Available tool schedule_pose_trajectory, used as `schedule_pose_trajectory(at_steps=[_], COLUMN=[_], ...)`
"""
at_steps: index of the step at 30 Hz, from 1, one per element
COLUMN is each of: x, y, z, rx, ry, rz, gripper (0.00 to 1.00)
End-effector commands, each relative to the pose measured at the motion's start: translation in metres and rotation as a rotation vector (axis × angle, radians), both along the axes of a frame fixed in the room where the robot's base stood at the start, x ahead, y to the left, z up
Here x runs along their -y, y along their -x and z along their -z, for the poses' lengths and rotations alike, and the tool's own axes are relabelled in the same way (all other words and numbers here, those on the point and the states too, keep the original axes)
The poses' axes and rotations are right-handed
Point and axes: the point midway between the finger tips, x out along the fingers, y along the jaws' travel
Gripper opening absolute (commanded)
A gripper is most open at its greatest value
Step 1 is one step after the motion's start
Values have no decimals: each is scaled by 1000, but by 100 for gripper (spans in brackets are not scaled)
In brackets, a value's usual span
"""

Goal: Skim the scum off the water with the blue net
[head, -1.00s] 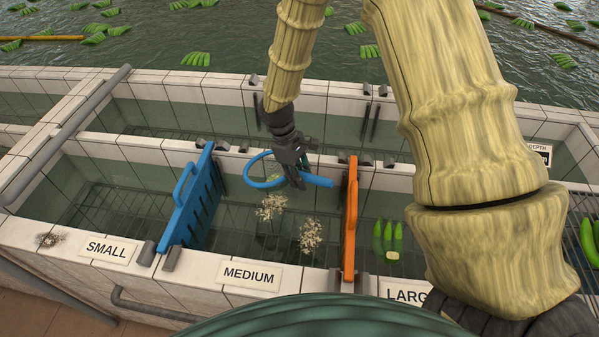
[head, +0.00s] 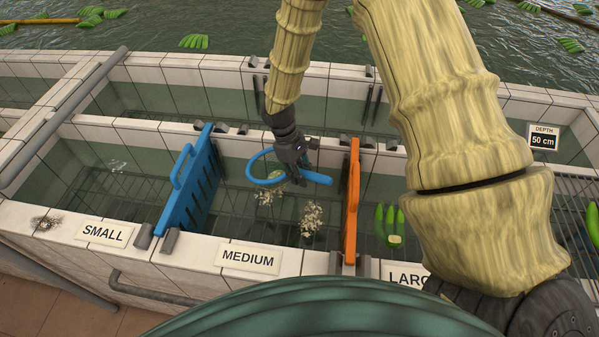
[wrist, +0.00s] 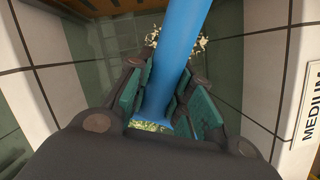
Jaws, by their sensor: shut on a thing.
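My gripper (head: 300,172) is shut on the blue handle of the net (head: 320,178). Its hoop points left, over the MEDIUM compartment. In the wrist view the blue handle (wrist: 175,60) runs between the fingers (wrist: 160,95). Two pale scum clumps float on the water there: one (head: 265,197) just below the hoop in the picture, one (head: 311,220) nearer the front wall. Scum also shows behind the handle in the wrist view (wrist: 203,43). A fainter pale patch (head: 117,166) lies in the SMALL compartment. I cannot tell whether the hoop touches water.
A blue divider (head: 186,187) and an orange divider (head: 351,200) bound the MEDIUM compartment. Green bananas (head: 389,222) float in the LARGE compartment. A clump of scum (head: 45,223) lies on the left front ledge (head: 65,219). A grey pipe (head: 70,110) crosses the left.

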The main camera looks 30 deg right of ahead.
Motion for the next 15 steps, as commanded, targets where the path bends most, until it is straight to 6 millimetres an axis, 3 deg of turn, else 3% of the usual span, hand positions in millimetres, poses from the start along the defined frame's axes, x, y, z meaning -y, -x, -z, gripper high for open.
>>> schedule_pose_trajectory(at_steps=[15], x=[0], y=[0], z=[42], rx=[0], ry=[0], rz=[0], gripper=[0])
